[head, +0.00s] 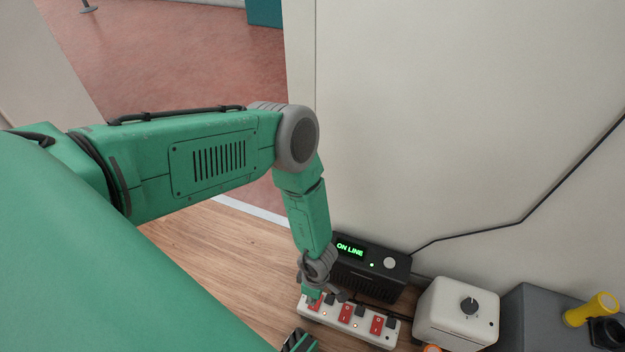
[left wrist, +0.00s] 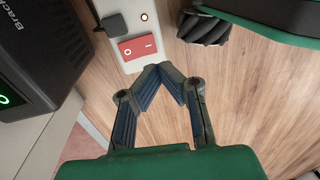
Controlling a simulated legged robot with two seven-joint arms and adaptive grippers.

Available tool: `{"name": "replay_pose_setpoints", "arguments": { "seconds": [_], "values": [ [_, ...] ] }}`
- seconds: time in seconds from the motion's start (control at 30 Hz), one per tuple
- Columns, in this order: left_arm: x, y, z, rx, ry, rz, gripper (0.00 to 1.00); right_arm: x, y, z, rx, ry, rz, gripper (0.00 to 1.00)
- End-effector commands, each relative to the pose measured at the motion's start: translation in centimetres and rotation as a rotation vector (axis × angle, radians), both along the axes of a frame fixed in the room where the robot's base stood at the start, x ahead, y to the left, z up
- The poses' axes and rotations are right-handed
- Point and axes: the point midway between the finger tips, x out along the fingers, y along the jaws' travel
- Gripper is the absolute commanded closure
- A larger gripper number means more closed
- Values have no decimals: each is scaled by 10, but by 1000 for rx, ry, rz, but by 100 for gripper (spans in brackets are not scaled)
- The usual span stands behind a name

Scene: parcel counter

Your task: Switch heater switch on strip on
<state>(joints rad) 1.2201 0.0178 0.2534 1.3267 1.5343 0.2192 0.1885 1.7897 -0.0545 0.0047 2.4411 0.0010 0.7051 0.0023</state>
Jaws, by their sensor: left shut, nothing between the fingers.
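I cannot read which switch belongs to the heater. My left gripper (head: 325,298) is over the strip's left end and partly covers the leftmost switch (head: 314,305). In the left wrist view, my left gripper (left wrist: 161,68) is shut and empty, its fingertips just below a red switch (left wrist: 138,46) marked with a circle and a bar. A black plug (left wrist: 116,23) sits beside that switch. Whether the fingertips touch the strip, I cannot tell.
A black box (head: 370,277) with a green "ON LINE" display stands close behind the strip. A white box with a dark knob (head: 457,312) stands to the right, then a grey box (head: 540,320) with a yellow cylinder (head: 592,309). A wall rises behind.

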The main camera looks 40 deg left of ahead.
Motion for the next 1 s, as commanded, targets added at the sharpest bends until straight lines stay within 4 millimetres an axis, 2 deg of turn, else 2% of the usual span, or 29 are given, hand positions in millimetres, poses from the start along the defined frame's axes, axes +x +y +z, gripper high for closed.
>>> {"name": "replay_pose_setpoints", "arguments": {
  "seconds": [0.03,0.1,0.3,0.4,1.0],
  "values": [
    [-1,1,17,1,0,-1,100,0,0,14,0,0,0,60],
    [-3,0,30,1,0,-1,100,0,0,23,0,0,0,60],
    [-7,1,57,1,1,2,100,0,0,42,0,0,0,60],
    [-7,0,64,2,0,2,100,0,0,46,0,0,0,60],
    [-9,-1,67,1,0,2,100,0,0,47,0,0,0,60]
  ]
}}
